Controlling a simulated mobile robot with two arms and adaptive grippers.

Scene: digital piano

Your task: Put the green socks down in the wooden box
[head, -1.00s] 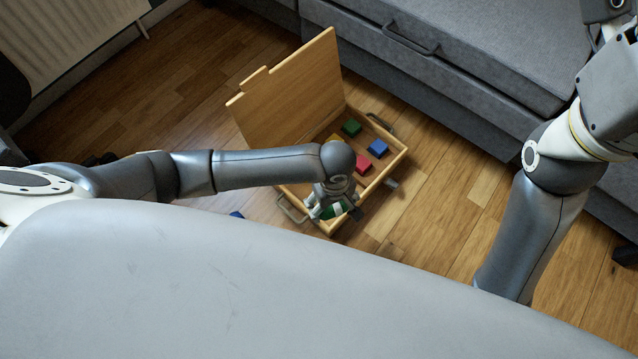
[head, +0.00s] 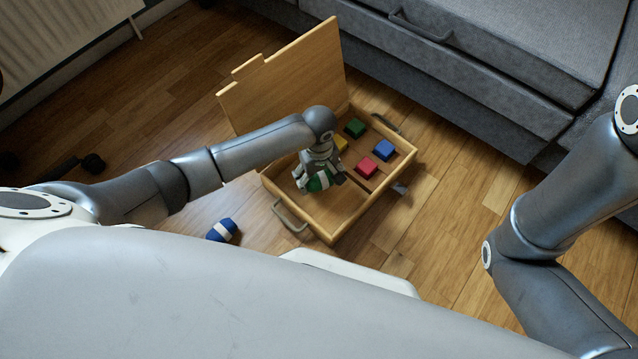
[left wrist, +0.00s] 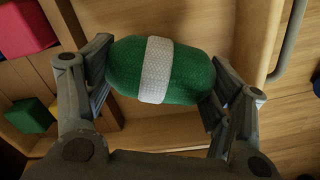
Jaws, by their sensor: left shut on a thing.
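The green socks (head: 320,181), a rolled bundle with a white band, are held by my left gripper (head: 318,178). In the left wrist view the left gripper (left wrist: 160,85) is shut on the two ends of the green socks (left wrist: 120,66). The open wooden box (head: 345,226) stands on the floor with its lid (head: 290,78) raised at the back left. The socks are over the box's front compartment; I cannot tell whether they touch its floor. My right gripper is out of view; only my right arm shows at the right.
Red (head: 367,167), blue (head: 384,149), green (head: 355,127) and yellow (head: 341,144) blocks lie in the box's rear compartment. A blue rolled sock bundle (head: 222,230) lies on the floor left of the box. A grey sofa (head: 450,75) stands behind. Dumbbells (head: 92,163) lie far left.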

